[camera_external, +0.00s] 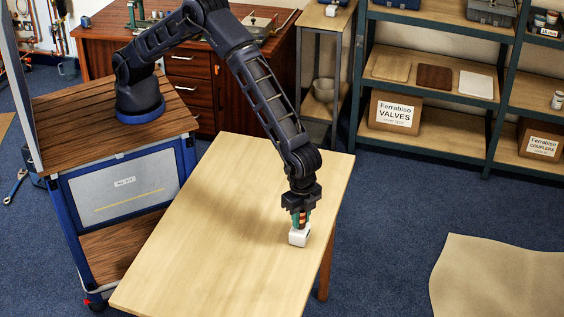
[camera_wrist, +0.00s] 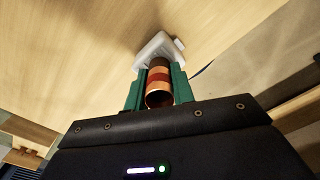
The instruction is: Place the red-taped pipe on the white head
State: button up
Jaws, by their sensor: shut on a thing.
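The red-taped pipe is a short copper tube (camera_wrist: 159,93) with a dark red band around it, seen between the green fingers in the wrist view. My gripper (camera_external: 301,218) points down over the right side of the table and is shut on the pipe. The white head (camera_external: 299,238) is a small white block on the table directly below the fingertips. In the wrist view the white head (camera_wrist: 158,47) lies just beyond the pipe's far end. I cannot tell whether the pipe touches the head or sits on it, as the fingers hide part of the meeting place.
The pale wooden table (camera_external: 215,215) is otherwise bare, with free room left of the gripper. Its right edge is close to the head. Shelves with a valves box (camera_external: 395,112) stand behind. A tan sheet (camera_external: 500,280) lies on the floor at right.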

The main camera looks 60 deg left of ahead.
jog(key=shift+f, duration=0.1)
jog(key=o, duration=1)
notch_tip(320, 180, up, 12)
jog(key=shift+r, duration=0.15)
